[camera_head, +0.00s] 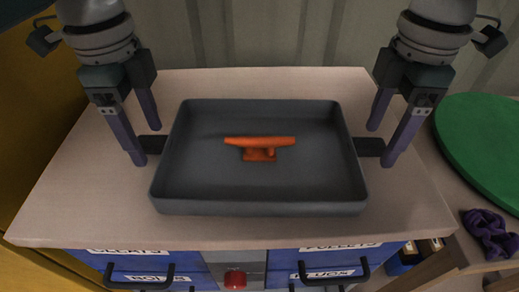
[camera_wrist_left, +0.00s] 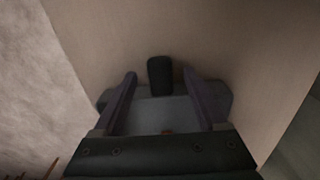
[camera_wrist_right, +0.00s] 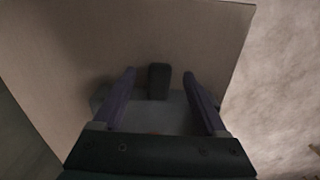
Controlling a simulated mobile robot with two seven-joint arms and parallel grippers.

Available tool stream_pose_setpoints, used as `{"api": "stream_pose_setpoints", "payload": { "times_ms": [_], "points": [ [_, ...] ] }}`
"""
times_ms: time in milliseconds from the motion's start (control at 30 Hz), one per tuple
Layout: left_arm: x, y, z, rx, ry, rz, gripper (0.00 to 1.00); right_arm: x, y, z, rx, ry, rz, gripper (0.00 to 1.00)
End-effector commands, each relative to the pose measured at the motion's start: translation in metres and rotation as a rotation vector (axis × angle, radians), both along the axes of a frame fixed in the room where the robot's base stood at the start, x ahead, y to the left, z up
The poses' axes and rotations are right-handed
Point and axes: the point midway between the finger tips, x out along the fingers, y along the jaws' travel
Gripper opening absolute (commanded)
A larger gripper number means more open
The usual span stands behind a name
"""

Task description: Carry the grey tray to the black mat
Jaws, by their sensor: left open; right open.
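The grey tray (camera_head: 310,185) sits on a light-topped cabinet and holds an orange cleat-shaped piece (camera_head: 259,147). A dark handle sticks out from each short side of the tray. My left gripper (camera_head: 147,141) is open at the left handle (camera_head: 153,145); in the left wrist view the handle (camera_wrist_left: 160,76) lies between the spread fingers (camera_wrist_left: 158,82). My right gripper (camera_head: 387,144) is open at the right handle (camera_head: 369,146); in the right wrist view the handle (camera_wrist_right: 159,80) lies between the fingers (camera_wrist_right: 160,80). I do not see a black mat.
The cabinet top (camera_head: 270,232) is bare around the tray. Blue drawers with black pulls and a red knob (camera_head: 235,280) are at its front. A green disc (camera_head: 485,140) and a purple cloth (camera_head: 490,233) lie on a surface at the right. A ribbed wall stands behind.

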Motion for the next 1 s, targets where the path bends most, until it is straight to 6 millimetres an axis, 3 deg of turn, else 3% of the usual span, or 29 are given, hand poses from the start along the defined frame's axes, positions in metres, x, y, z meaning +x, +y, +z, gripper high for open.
{"api": "stream_pose_setpoints", "payload": {
  "times_ms": [200,567,1000],
  "points": [
    [0.0,0.0,-0.02,-0.001,0.002,0.001,0.75,0.0,0.0,-0.02,0.0,0.002,0.0,0.75],
    [0.0,0.0,-0.024,0.0,-0.001,0.0,0.75,0.0,0.0,-0.024,0.0,0.0,0.0,0.75],
    [0.0,0.0,-0.023,0.0,0.0,0.001,0.26,0.0,0.0,-0.023,0.0,0.0,0.0,0.26]
  ]
}}
